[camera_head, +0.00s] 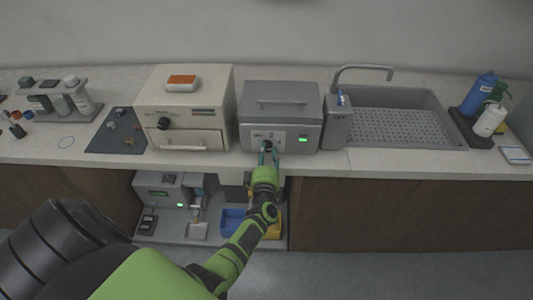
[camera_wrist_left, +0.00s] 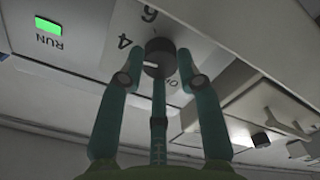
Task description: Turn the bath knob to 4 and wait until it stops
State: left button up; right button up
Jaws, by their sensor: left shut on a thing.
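The bath is the grey box (camera_head: 281,103) with a lid handle, on the counter in the middle of the head view. Its dark round knob (camera_wrist_left: 159,57) shows in the left wrist view, with a white pointer line. The printed 4 and 6 show beside it, upside down; the line points left, a little below the 4. My left gripper (camera_head: 268,154) is at the bath's front panel, its teal fingers shut on the knob from both sides. A green RUN light (camera_wrist_left: 48,25) is lit on the panel. My right gripper is not in view.
A beige box (camera_head: 184,105) with an orange-topped block (camera_head: 181,82) stands to the left of the bath. A grey dispenser (camera_head: 337,125) and a sink (camera_head: 400,120) are to the right. Below the counter are a grey device (camera_head: 163,187) and a blue bin (camera_head: 232,222).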

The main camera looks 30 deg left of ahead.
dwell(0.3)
pick_arm(q)
jog(key=o, duration=1.1)
jog(key=shift+o, duration=0.2)
jog(key=v, duration=1.2)
jog(key=s+d+f+m+g+h+b, duration=0.15)
jog(key=d+f+m+h, duration=0.5)
jog(key=f, duration=0.65)
jog(key=s+d+f+m+g+h, duration=0.2)
jog(key=s+d+f+m, duration=0.1)
jog(key=s+f, duration=0.35)
jog(key=s+d+f+m+g+h, duration=0.1)
jog(key=s+d+f+m+g, duration=0.15)
jog(key=s+f+m, duration=0.4)
jog(key=s+a+f+m+g, duration=0.1)
jog(key=s+f, duration=0.3)
jog(key=s, duration=0.4)
jog(key=s+a+f+m+g+b, duration=0.1)
jog(key=s+f+g, duration=0.3)
jog(key=s, duration=0.4)
jog(key=s+a+f+m+g+b, duration=0.1)
jog(key=s+a+f+m+g, duration=0.1)
jog(key=s+f, duration=0.4)
jog(key=shift+s+a+g, duration=0.7)
jog(key=shift+s+a, duration=0.15)
jog(key=shift+s, duration=0.05)
